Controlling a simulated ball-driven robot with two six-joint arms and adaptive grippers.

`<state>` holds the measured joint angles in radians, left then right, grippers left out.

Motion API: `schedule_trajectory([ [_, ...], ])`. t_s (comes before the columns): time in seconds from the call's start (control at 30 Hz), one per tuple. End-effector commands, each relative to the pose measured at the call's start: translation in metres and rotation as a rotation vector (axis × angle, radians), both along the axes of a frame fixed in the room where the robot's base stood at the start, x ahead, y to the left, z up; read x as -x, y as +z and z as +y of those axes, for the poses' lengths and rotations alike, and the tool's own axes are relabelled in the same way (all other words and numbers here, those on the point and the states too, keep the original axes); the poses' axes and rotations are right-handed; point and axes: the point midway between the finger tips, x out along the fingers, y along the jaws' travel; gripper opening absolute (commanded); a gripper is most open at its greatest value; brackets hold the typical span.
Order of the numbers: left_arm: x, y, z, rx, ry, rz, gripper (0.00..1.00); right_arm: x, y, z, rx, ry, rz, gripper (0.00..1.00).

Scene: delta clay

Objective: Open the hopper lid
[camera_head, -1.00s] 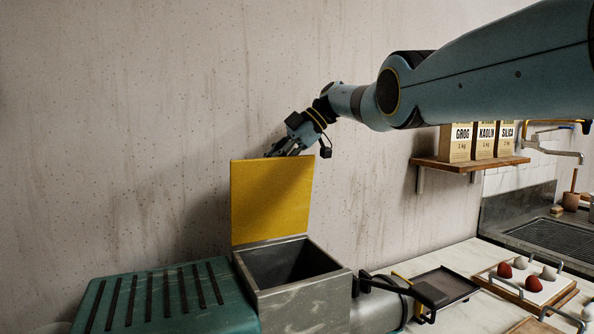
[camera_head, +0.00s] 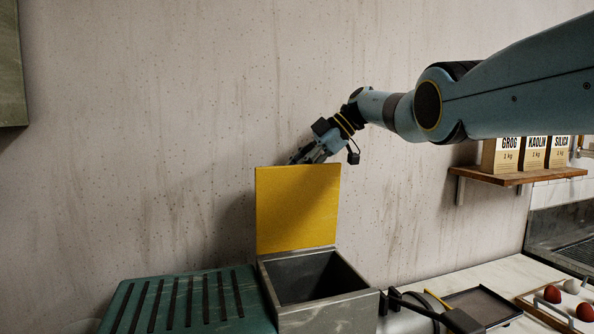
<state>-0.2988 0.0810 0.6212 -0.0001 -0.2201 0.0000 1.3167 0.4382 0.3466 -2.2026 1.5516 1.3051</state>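The yellow hopper lid (camera_head: 297,208) stands upright at the back edge of the grey metal hopper (camera_head: 325,312). The hopper's mouth is open and its dark inside shows, with nothing visible in it. My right gripper (camera_head: 298,158) is behind the lid's top edge, between the lid and the wall. Its fingertips are partly hidden by the lid, so I cannot tell whether they touch it or how far apart they are. My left gripper is not in view.
A green slatted unit (camera_head: 190,302) stands left of the hopper. A dark tray (camera_head: 482,306) and a board with red and white balls (camera_head: 552,294) lie on the counter at right. A wooden shelf (camera_head: 520,177) holds labelled boxes (camera_head: 533,154). The wall is close behind the lid.

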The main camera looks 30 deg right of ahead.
Motion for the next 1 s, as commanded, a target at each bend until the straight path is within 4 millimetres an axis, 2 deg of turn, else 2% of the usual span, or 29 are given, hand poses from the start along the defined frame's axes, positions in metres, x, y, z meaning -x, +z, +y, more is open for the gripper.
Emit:
schedule_trajectory([
  [0.3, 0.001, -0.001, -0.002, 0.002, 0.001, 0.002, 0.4, 0.002, -0.006, 0.001, 0.002, 0.001, 0.011, 0.23],
  [0.47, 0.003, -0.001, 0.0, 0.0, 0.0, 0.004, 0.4, 0.004, -0.001, -0.005, 0.003, 0.0, 0.01, 0.23],
  [0.8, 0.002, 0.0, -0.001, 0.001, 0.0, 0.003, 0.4, 0.031, 0.048, -0.05, 0.003, -0.001, 0.007, 0.23],
  [1.0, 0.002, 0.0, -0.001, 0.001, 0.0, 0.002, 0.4, 0.043, 0.07, -0.07, 0.001, 0.0, 0.007, 0.23],
])
